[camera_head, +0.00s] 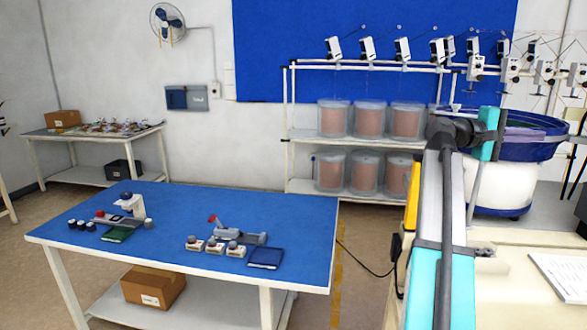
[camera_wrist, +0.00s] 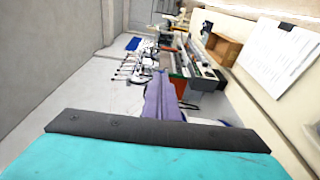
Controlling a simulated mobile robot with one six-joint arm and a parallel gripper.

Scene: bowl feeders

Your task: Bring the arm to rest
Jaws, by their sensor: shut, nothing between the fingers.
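My arm rises along the right side of the head view, bends at a dark joint and points to the right. My gripper (camera_head: 528,134) shows there as a slim purple piece in front of the blue bowl of a feeder (camera_head: 500,150). In the wrist view the purple fingers of my gripper (camera_wrist: 160,84) are together, with nothing held between them. They point out over a room with benches and equipment. I cannot tell from these views whether the gripper touches the bowl.
A blue-topped table (camera_head: 180,240) with small devices stands at the left front. A rack (camera_head: 288,145) holds several clear bins of reddish parts. A cream bench (camera_head: 510,290) with a paper sheet (camera_head: 562,275) is at the right. Floor (camera_head: 345,240) shows between table and bench.

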